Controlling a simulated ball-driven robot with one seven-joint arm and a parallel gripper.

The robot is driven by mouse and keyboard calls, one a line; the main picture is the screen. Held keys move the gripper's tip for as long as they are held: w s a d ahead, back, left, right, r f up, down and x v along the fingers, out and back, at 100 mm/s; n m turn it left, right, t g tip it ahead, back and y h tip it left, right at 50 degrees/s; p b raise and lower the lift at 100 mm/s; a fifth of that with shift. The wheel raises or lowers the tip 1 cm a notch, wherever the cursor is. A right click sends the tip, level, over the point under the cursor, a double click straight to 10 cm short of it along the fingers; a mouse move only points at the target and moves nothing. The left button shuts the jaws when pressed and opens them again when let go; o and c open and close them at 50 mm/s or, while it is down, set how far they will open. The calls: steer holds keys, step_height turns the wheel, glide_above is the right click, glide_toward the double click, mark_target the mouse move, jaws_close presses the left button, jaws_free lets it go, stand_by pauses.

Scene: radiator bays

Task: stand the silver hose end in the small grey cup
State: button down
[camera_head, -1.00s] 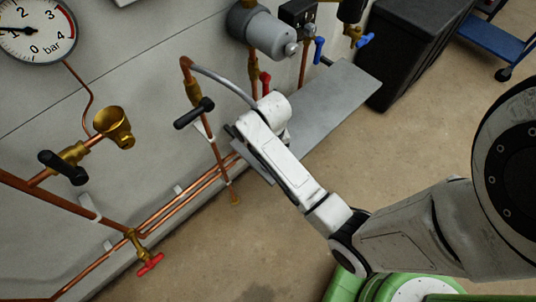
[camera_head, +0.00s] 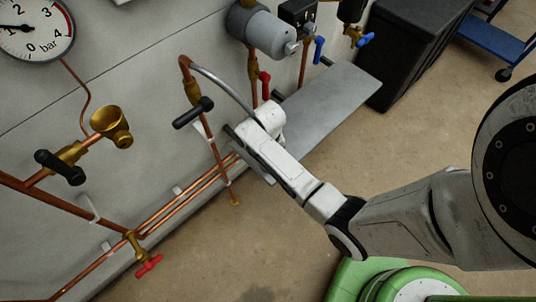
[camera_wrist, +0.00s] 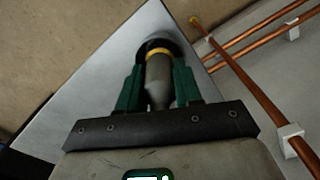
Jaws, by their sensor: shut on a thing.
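My gripper (camera_wrist: 158,84) has its two green fingers closed on the silver hose end (camera_wrist: 158,70), a grey cylinder with a brass-coloured band. Beyond the band, in the wrist view, is a dark round shape (camera_wrist: 159,42) against the metal shelf. It may be the small grey cup's mouth, but I cannot tell whether the hose end's tip is in it or only in front of it. In the head view the grey hose (camera_head: 222,82) arches from the copper pipe to my wrist, which hides the hose end and the cup.
The grey metal shelf (camera_head: 335,95) reaches out from beneath my wrist. A valve with a black handle (camera_head: 193,113) and copper pipes (camera_head: 185,195) are close on the left. A black bin (camera_head: 415,45) stands behind the shelf. The floor in front is clear.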

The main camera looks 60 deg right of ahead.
steer(key=shift+f, duration=0.3)
steer(key=c, duration=0.8)
jaws_free()
steer(key=shift+o, duration=0.2)
